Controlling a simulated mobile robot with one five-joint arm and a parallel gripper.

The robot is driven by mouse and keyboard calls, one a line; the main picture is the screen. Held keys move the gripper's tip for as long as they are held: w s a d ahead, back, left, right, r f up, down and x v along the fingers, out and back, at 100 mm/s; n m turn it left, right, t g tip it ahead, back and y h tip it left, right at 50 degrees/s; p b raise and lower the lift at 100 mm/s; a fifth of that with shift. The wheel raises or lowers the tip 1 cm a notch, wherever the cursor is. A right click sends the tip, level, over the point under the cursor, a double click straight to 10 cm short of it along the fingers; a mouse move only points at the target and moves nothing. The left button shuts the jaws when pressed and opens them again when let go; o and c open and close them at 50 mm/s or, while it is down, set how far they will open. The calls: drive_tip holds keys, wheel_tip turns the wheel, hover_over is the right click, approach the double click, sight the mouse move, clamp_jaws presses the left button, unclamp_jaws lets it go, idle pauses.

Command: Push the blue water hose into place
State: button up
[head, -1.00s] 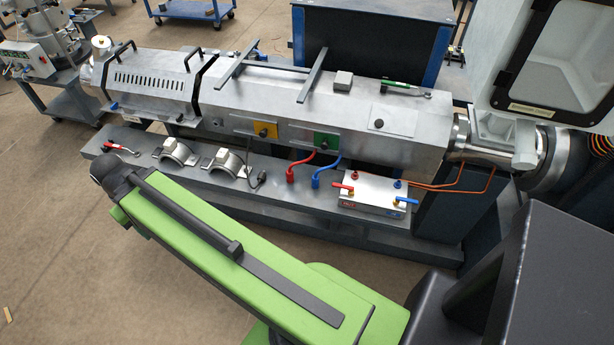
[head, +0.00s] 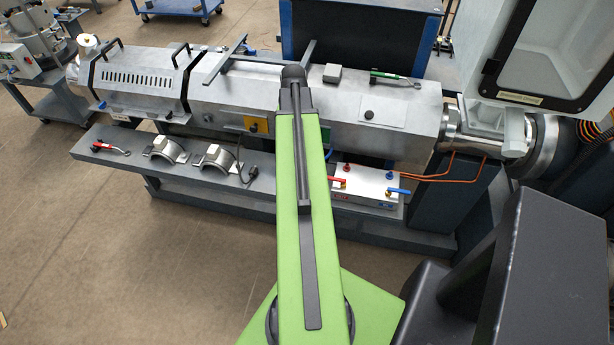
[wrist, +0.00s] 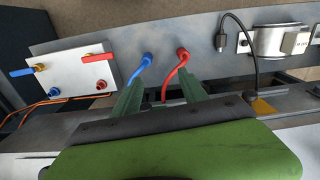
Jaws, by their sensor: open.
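In the wrist view, the blue water hose (wrist: 138,71) runs from the machine side to a blue connector end (wrist: 147,58) over the grey ledge. The red hose (wrist: 172,76) curves beside it to a red end (wrist: 182,53). My gripper (wrist: 162,88) is open, with its two dark green fingers apart. The left finger is close to the blue hose and hides its lower part; I cannot tell if they touch. The red hose shows between the fingers. In the head view, my arm covers the gripper and most of both hoses; only a bit of blue hose (head: 328,153) shows.
A white valve block (head: 362,187) with red and blue handles stands on the ledge; it is at left in the wrist view (wrist: 68,76). Metal half-clamps (head: 215,156) and a black cable (head: 246,173) lie left of my arm. The machine barrel (head: 230,85) stands behind.

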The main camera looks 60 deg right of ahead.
drive_tip(key=shift+m, duration=0.4)
drive_tip(key=s+f+b, duration=0.1)
drive_tip(key=f+b, duration=0.3)
drive_tip(key=s+d+f+b, duration=0.1)
drive_tip(key=f+b, duration=0.3)
drive_tip(key=s+d+f+b, duration=0.1)
drive_tip(key=f+b, duration=0.3)
drive_tip(key=shift+d+f, duration=0.2)
drive_tip(key=shift+f, duration=0.05)
drive_tip(key=shift+r, duration=0.1)
drive_tip(key=f+b, duration=0.1)
drive_tip(key=b, duration=0.1)
drive_tip(key=f+b, duration=0.1)
drive_tip(key=f, duration=0.1)
drive_tip(key=f+b, duration=0.2)
drive_tip(key=shift+s+a+f+b, duration=0.2)
drive_tip(key=shift+s+a+b, duration=0.05)
drive_tip(key=shift+b, duration=0.1)
drive_tip(key=shift+r, duration=0.15)
clamp_jaws()
